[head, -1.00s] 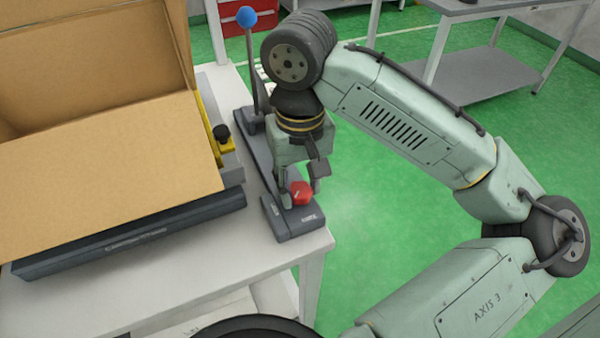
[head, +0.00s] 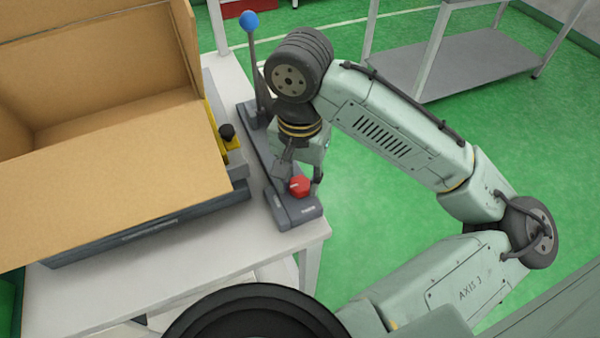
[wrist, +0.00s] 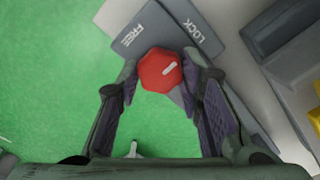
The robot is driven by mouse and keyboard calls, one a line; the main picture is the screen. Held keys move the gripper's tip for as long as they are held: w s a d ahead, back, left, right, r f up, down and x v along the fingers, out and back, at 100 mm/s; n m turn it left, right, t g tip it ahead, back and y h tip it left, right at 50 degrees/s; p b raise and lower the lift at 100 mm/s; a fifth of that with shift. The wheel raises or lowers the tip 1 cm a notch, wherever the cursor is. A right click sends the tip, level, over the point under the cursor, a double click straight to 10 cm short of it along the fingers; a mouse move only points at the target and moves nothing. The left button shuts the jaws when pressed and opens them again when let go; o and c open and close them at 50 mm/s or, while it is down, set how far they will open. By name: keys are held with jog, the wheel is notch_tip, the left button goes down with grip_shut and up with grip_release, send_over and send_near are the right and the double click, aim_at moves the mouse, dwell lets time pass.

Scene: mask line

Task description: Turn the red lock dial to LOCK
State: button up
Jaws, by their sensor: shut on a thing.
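The red lock dial (head: 300,187) sits on the near end of a long dark grey base (head: 293,214) at the table's right side. In the wrist view the dial (wrist: 157,74) is a faceted red knob with a white mark pointing to the upper right, roughly toward the LOCK side. The FREE label (wrist: 140,36) is at the upper left and the LOCK label (wrist: 195,31) at the upper right. My gripper (head: 301,180) reaches down over the dial, with one finger on each side, shut on it. In the wrist view my gripper's fingers (wrist: 163,68) flank the dial.
An open cardboard box (head: 110,135) stands on a dark scale-like unit to the left. A lever with a blue ball (head: 249,21) rises from the base's far end. A black knob on a yellow part (head: 229,138) lies between.

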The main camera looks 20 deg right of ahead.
aim_at(300, 183)
dwell(0.5)
jog(key=o, duration=1.2)
jog(key=shift+c, duration=0.2)
jog(key=shift+r, duration=0.1)
notch_tip(300, 183, up, 12)
